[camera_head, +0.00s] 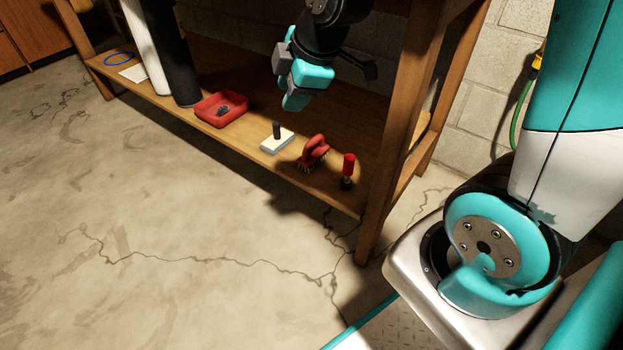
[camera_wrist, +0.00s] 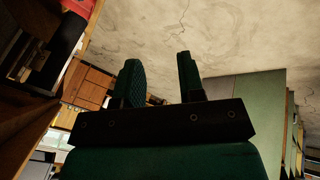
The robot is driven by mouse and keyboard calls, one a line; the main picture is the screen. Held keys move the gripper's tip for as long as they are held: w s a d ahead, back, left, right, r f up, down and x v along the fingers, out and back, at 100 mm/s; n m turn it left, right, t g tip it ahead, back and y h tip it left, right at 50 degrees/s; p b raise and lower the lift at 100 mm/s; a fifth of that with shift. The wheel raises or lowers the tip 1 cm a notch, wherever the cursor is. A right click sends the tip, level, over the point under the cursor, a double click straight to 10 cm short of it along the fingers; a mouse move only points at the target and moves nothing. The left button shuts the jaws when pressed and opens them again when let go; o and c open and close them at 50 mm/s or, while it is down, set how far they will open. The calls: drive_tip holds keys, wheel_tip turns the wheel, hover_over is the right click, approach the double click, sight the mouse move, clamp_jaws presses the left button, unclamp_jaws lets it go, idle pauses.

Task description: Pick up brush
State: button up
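The brush (camera_head: 314,149) has a red arched handle and dark bristles pointing down. It rests on the lower wooden shelf (camera_head: 243,139) near its front edge in the head view. My gripper (camera_head: 294,102) is above the shelf, up and slightly left of the brush in the picture, and apart from it. In the wrist view my gripper (camera_wrist: 159,75) shows two dark green fingers apart with nothing between them. I cannot make out the brush in the wrist view.
A pale block with a dark upright handle (camera_head: 268,145) stands left of the brush. A small red-topped tool (camera_head: 348,164) stands right of it, near the wooden leg (camera_head: 393,150). A red tray (camera_head: 208,107) and dark tube (camera_head: 174,55) are farther left. The floor in front is clear.

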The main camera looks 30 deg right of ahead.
drive_tip(key=w+d+f+n+t+h+b, duration=0.15)
drive_tip(key=w+d+f+n+b, duration=0.3)
drive_tip(key=f, duration=0.45)
drive_tip(key=w+d+f+n+t+h+b, duration=0.1)
drive_tip(key=w+d+f+n+h+b, duration=0.15)
drive_tip(key=d+f+b, duration=0.45)
drive_tip(key=b, duration=0.6)
approach(315, 142)
drive_tip(key=shift+m, duration=0.4)
drive_tip(key=x, duration=0.5)
drive_tip(key=shift+w+a+r, duration=0.1)
drive_tip(key=shift+w+a, duration=0.1)
drive_tip(key=shift+w+d+f, duration=0.1)
drive_tip(key=shift+w+f, duration=0.25)
drive_tip(key=shift+w, duration=0.05)
drive_tip(key=b+x, duration=0.4)
drive_tip(key=b, duration=0.1)
drive_tip(key=shift+s+d+f, duration=0.15)
drive_tip(key=shift+f, duration=0.2)
drive_tip(key=shift+w+d+f, duration=0.1)
drive_tip(key=shift+w+f, duration=0.15)
drive_tip(key=shift+w, duration=0.1)
drive_tip(key=shift+r, duration=0.1)
clamp_jaws()
